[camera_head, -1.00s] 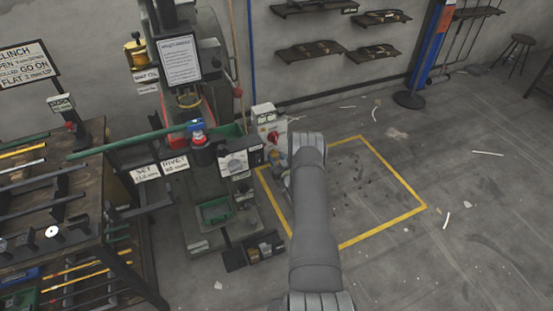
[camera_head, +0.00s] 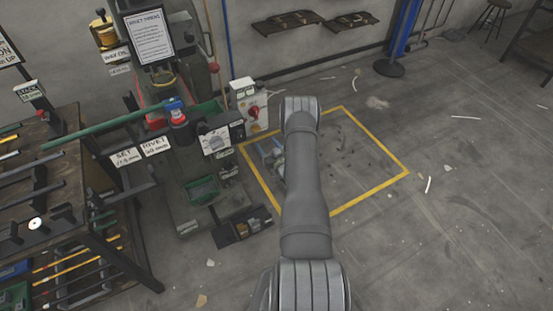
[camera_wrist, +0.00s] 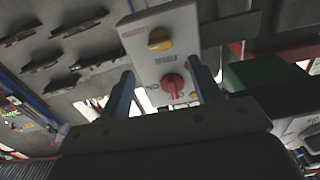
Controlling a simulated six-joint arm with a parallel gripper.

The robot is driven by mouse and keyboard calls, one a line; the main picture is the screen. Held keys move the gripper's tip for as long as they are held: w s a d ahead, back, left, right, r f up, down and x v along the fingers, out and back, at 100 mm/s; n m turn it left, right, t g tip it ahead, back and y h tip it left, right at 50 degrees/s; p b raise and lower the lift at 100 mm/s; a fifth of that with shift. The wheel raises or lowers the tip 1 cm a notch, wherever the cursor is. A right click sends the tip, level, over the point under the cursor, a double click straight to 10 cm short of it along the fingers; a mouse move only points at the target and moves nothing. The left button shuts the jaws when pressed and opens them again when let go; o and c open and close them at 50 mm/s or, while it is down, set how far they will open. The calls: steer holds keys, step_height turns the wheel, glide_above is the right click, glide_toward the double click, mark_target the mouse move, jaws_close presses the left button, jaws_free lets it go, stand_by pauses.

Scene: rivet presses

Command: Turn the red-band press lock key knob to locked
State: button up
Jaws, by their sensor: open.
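A light grey control box shows in the head view (camera_head: 238,92) beside the press, with a red knob (camera_head: 254,112) on its face. I cannot tell which knob is the lock key. My gripper (camera_wrist: 165,80) is open and empty; its two blue fingers lie left and right of the red knob in the picture, with no contact visible.
The rivet press (camera_head: 180,130) stands left of the box, with a green bar (camera_head: 95,133) and signs in front. A rack table (camera_head: 40,200) stands further left. A yellow floor outline (camera_head: 365,195) encloses mostly clear floor on the right. Wall shelves (camera_head: 285,22) hang behind.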

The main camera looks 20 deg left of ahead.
mark_target(257, 130)
steer(key=v, duration=0.8)
steer(key=shift+s+d, duration=0.2)
steer(key=x, duration=1.7)
steer(key=shift+w, duration=0.15)
steer(key=shift+a, duration=0.1)
